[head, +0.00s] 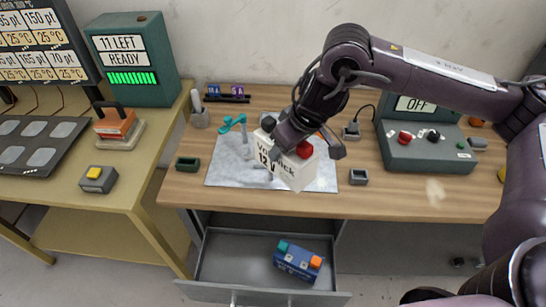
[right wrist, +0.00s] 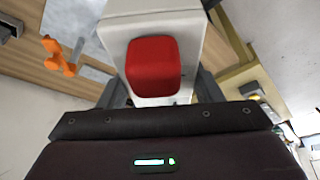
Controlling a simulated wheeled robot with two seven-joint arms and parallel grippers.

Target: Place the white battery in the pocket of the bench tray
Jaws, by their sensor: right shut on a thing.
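The white battery (head: 293,168), a block with dark "12 V" lettering and a red terminal, is in my right gripper (head: 308,146). It is tilted in the head view and covers part of a grey mottled flat panel (head: 222,175) on the wooden bench. In the right wrist view, the battery (right wrist: 188,25) sits between the fingers with its red terminal (right wrist: 152,66) facing the camera. I cannot tell whether the panel is the bench tray, and no pocket shows clearly; the battery and gripper hide part of that area. My left gripper is not in view.
A turquoise piece (head: 228,124) stands at the panel's left. A small green tray (head: 187,163) and grey tray (head: 359,177) flank the panel. An open drawer (head: 220,262) below holds a blue battery (head: 297,262).

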